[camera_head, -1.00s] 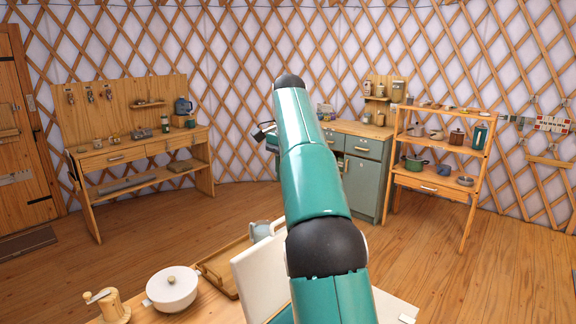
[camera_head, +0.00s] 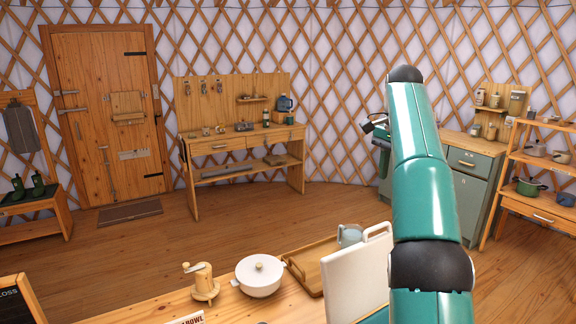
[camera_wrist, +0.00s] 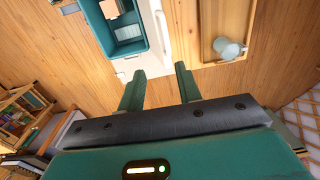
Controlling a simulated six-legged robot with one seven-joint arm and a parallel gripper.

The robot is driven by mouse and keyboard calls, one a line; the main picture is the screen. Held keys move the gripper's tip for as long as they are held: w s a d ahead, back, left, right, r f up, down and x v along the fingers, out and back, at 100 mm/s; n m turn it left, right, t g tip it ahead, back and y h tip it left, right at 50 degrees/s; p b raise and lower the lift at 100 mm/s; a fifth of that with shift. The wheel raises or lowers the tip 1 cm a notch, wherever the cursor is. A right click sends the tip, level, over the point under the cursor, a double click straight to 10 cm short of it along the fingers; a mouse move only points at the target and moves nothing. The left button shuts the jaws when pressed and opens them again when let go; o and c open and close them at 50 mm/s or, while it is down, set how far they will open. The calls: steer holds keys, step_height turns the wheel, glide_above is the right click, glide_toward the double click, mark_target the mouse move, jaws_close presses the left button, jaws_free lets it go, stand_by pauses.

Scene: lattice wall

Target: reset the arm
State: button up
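My teal arm rises on the right of the head view. My gripper (camera_wrist: 158,82) shows in the wrist view with its two teal fingers apart and nothing between them. It points down over the counter area, above a teal bin and a wooden tray.
A counter holds a wooden grinder (camera_head: 204,282), a white lidded pot (camera_head: 260,276), a wooden tray (camera_head: 300,272), a pale blue mug (camera_wrist: 229,48) and a white board (camera_head: 355,280). A teal bin (camera_wrist: 118,46) is below the gripper. A workbench (camera_head: 245,140) stands behind; open floor lies between.

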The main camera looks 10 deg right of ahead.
steer(key=s+a+n+t, duration=0.3)
steer(key=s+a+n, duration=0.4)
steer(key=s+a, duration=0.55)
steer(key=s+a+f+n+t, duration=0.1)
steer(key=s+a+f+n, duration=0.2)
steer(key=s+f, duration=0.6)
steer(key=s+a+f+n+t, duration=0.1)
steer(key=s+a+f+n, duration=0.3)
steer(key=s+f, duration=0.5)
steer(key=shift+s+a+f, duration=0.2)
steer(key=shift+a, duration=0.65)
